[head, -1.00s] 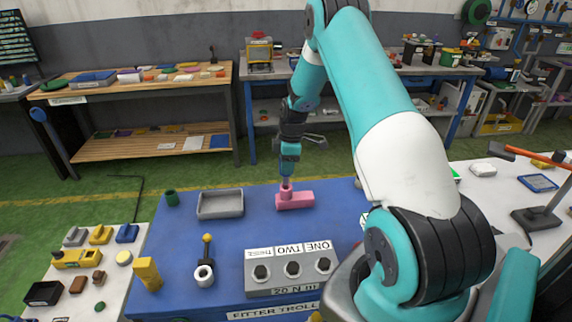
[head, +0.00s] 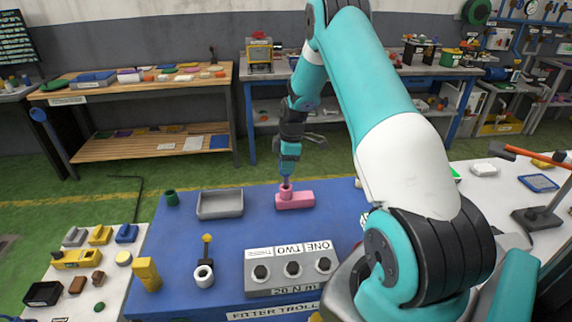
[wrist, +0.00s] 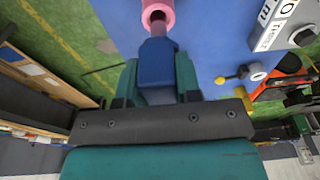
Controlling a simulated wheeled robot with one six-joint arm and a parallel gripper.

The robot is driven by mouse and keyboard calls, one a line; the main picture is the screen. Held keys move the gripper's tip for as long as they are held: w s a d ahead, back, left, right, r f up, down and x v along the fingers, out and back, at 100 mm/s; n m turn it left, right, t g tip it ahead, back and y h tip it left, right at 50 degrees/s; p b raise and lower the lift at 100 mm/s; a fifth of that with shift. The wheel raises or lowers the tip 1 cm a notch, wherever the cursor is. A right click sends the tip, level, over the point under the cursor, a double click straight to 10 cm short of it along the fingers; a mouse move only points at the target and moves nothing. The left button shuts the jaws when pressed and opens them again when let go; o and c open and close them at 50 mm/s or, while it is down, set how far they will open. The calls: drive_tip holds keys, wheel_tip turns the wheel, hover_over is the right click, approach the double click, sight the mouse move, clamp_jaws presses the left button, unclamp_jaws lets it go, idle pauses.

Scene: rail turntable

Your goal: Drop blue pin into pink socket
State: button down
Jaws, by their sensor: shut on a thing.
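The pink socket (head: 295,201) is a block with a short upright tube, standing on the blue table top. The tube's open ring shows at the top edge of the wrist view (wrist: 157,11). My gripper (head: 287,172) is directly above the tube and points down. In the wrist view its teal fingers (wrist: 158,82) are shut on the blue pin (wrist: 157,60). The pin's thinner shaft points at the tube's opening and its end overlaps the ring. I cannot tell how deep the shaft sits, if it is inside at all.
A yellow-knobbed tool (head: 206,262) and a yellow block (head: 146,273) are at the front left.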

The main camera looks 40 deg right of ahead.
sight(286, 177)
drive_tip(key=shift+f+b, duration=2.05)
drive_tip(key=shift+f, duration=0.7)
drive_tip(key=c, duration=0.7)
unclamp_jaws()
drive_tip(key=shift+c, duration=0.2)
drive_tip(key=shift+r, duration=0.1)
wheel_tip(286, 177, up, 17)
drive_tip(key=s+d+b, duration=0.1)
drive_tip(key=b, duration=0.2)
drive_tip(key=shift+d+b, duration=0.3)
drive_tip(key=shift+d, duration=0.1)
drive_tip(key=shift+s, duration=0.1)
